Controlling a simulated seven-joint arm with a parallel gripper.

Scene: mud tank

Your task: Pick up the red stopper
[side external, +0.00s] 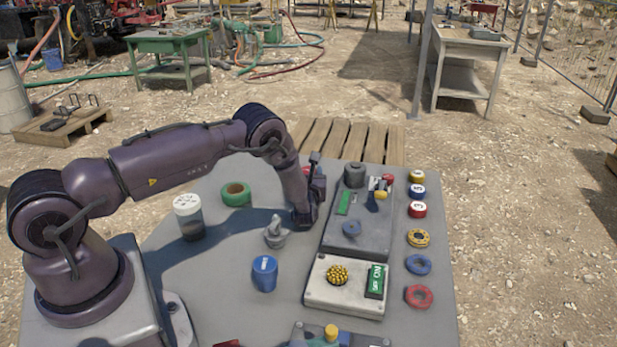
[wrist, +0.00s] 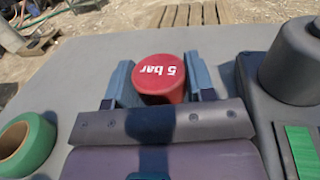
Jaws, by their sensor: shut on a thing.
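My gripper (wrist: 160,84) is shut on a red round-topped stopper (wrist: 158,76) marked "5 bar" in white. One blue-grey finger presses on each side of it. The hand hides its lower part, and I cannot tell whether it is clear of the table. In the side external view only a little red of the stopper (side external: 305,170) shows behind my wrist.
A dark knob (wrist: 293,66) stands close to the right, on a grey panel (side external: 372,238). A green tape roll (side external: 236,194) lies to the left. Several coloured caps and rings line the right edge.

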